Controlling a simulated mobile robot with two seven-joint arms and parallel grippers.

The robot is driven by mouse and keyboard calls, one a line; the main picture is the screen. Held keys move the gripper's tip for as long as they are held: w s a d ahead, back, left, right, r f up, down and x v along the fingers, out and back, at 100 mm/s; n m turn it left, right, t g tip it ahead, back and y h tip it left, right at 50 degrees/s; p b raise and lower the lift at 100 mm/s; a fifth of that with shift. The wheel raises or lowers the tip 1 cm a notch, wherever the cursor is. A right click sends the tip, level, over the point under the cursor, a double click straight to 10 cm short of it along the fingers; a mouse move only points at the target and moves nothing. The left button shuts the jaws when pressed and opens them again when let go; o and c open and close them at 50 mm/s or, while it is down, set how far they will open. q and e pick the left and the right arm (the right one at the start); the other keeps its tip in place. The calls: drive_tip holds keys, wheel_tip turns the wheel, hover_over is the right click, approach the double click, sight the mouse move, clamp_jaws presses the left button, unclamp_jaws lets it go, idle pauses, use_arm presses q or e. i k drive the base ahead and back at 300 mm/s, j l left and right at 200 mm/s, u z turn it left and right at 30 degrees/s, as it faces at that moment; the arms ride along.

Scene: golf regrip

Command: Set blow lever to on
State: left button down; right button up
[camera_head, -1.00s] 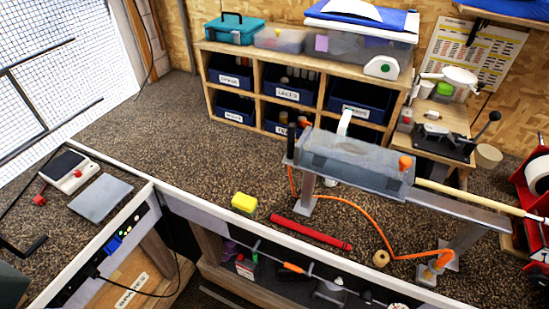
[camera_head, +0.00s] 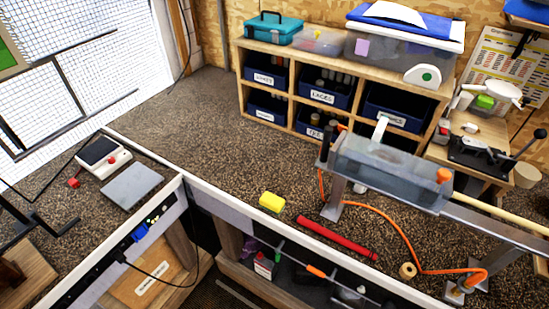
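No part labelled as the blow lever can be read. A clear box (camera_head: 390,172) sits on a grey metal stand on the workbench at the right. An orange knob (camera_head: 444,175) stands on its right end, and a black upright handle (camera_head: 325,146) is at its left end. An orange hose (camera_head: 385,222) runs from the stand's left side to its right foot. A black lever with a ball end (camera_head: 539,134) rises from a device at the far right. Which of these is the blow lever, I cannot tell. Neither of my grippers is in view.
A yellow block (camera_head: 271,201), a red tube (camera_head: 337,238) and a tape roll (camera_head: 407,270) lie near the bench's front edge. A wooden shelf (camera_head: 342,62) with blue bins stands behind. A scale (camera_head: 103,154) and grey plate (camera_head: 132,186) lie left. The back-left bench is clear.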

sight(277, 249)
drive_tip(key=k+z, duration=0.25)
drive_tip(key=z, duration=0.5)
drive_tip(key=u, duration=0.75)
drive_tip(key=j+z, duration=0.25)
drive_tip(key=j, duration=0.15)
drive_tip(key=j+z, duration=0.3)
drive_tip(key=j, duration=0.15)
drive_tip(key=k, duration=0.55)
